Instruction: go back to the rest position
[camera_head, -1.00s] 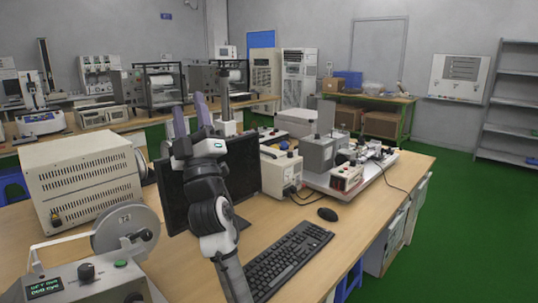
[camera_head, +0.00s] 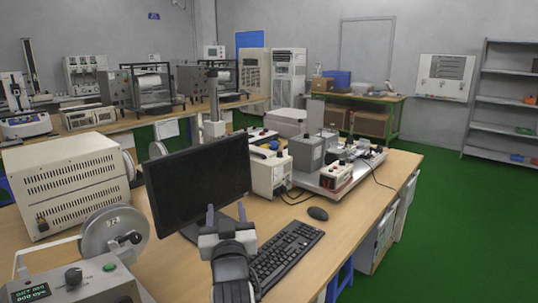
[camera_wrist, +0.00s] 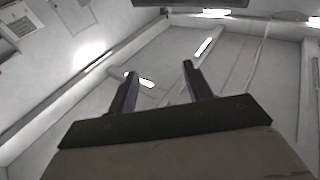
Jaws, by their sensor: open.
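My gripper (camera_head: 226,214) is low in the head view, in front of the black monitor (camera_head: 197,182) and left of the keyboard (camera_head: 286,254). Its two fingers point up and stand apart, with nothing between them. In the wrist view my gripper (camera_wrist: 158,75) is also open and empty, with the ceiling and its lights beyond the fingers. The arm covers the desk below the monitor and part of the keyboard's left side.
On the desk (camera_head: 336,232) are a beige box instrument (camera_head: 66,181), a reel device (camera_head: 113,236), a mouse (camera_head: 317,213) and a test rig (camera_head: 335,176). Green floor (camera_head: 455,220) is clear at the right. Shelves (camera_head: 505,105) stand against the far wall.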

